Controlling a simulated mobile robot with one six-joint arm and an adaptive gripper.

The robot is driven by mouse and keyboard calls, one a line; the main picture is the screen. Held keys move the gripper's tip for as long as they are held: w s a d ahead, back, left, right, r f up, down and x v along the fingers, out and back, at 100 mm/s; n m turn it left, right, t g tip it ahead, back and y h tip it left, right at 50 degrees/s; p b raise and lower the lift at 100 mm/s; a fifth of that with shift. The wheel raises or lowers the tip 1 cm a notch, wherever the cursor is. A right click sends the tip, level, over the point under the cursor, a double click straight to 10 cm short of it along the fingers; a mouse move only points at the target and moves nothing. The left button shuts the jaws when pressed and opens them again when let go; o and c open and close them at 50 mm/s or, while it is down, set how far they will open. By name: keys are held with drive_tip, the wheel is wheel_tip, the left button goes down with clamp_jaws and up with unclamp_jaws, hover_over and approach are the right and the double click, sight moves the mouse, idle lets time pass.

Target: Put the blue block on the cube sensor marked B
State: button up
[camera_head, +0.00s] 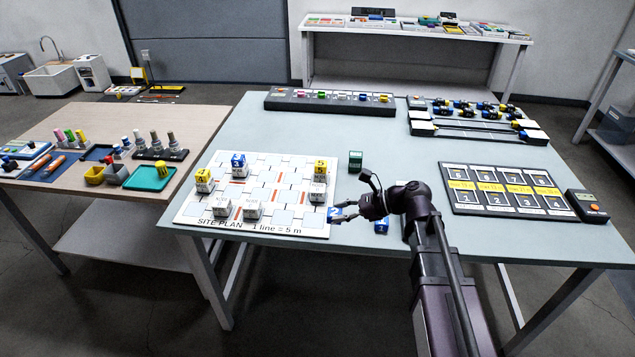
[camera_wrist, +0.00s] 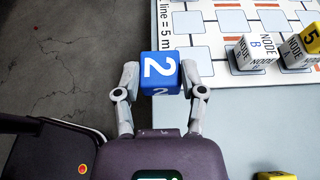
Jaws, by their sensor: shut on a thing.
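My gripper (camera_head: 342,213) is shut on the blue block (camera_head: 335,213), which shows a white 2 between both fingers in the wrist view (camera_wrist: 160,72). It holds the block near the front right corner of the site plan board (camera_head: 190,213). The white cube sensor marked NODE B (camera_wrist: 255,52) stands on the board, to the right of the held block in the wrist view, with nothing on top. In the head view it appears to be the white cube (camera_head: 318,191) near the board's right edge, behind the gripper. The block and this cube are apart.
A yellow block marked 5 (camera_wrist: 312,38) sits on another cube close beside B. Two white cubes stand at the board's front, one of them here (camera_head: 253,209). Another blue block (camera_head: 381,225) lies right of my gripper. A dark green block (camera_head: 355,161) stands behind it.

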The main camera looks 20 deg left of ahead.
drive_tip(key=w+d+r+p, duration=0.1)
drive_tip(key=d+r+p, duration=0.1)
drive_tip(key=shift+w+d+r, duration=0.1)
drive_tip(key=shift+w+r, duration=0.3)
drive_tip(key=shift+w, duration=0.1)
drive_tip(key=b, duration=0.2)
hover_over(323, 188)
drive_tip(key=shift+f, duration=0.75)
drive_tip(key=shift+f+b, duration=1.6)
drive_tip(key=shift+f, duration=0.2)
drive_tip(key=shift+f, duration=0.15)
